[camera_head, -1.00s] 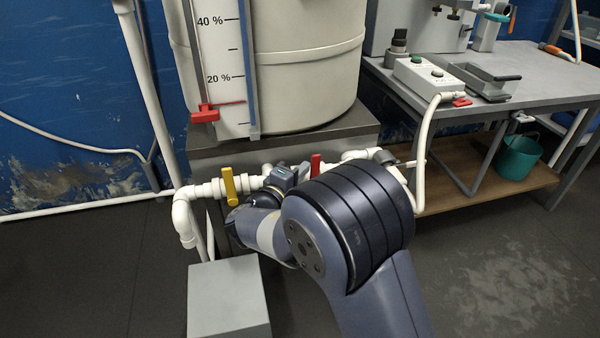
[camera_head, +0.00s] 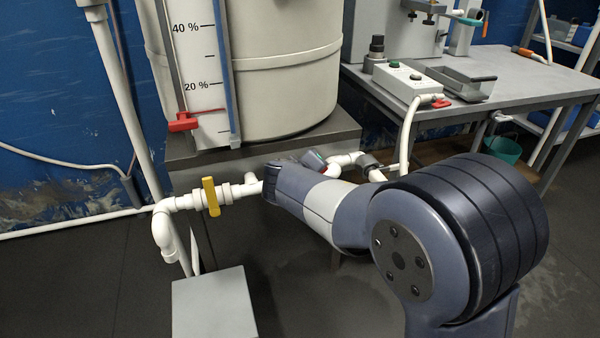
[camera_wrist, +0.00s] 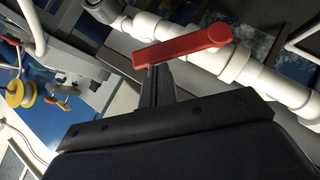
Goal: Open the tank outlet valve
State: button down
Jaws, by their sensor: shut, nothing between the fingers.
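A red valve handle (camera_wrist: 185,45) shows in the wrist view, beside the white pipe. In the head view my arm hides most of it. My gripper (camera_wrist: 155,85) is shut and empty, with its fingers close below the left end of the red handle; I cannot tell whether they touch it. A yellow valve handle (camera_head: 211,196) stands upright, across the white pipe (camera_head: 184,203), left of my arm in the head view. The pale tank (camera_head: 265,90) stands on a grey base above the pipework. No label tells which handle is the outlet valve.
A red level pointer (camera_head: 184,122) sits on the tank's scale. A grey box (camera_head: 213,305) is on the floor at front left. A metal table (camera_head: 520,85) with a control box (camera_head: 408,80) stands at the right. A teal bucket (camera_head: 503,150) is beneath it.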

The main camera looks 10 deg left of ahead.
jog(key=w+d+f+m+g+y+p, duration=0.2)
jog(key=d+f+g+y+p, duration=0.1)
jog(key=d+f+p, duration=0.1)
jog(key=shift+w+d+m+p, duration=0.2)
jog(key=shift+w+m+p, duration=0.1)
jog(key=shift+p, duration=0.3)
dwell(0.5)
jog(key=shift+f, duration=0.2)
dwell(0.4)
jog(key=shift+f, duration=0.1)
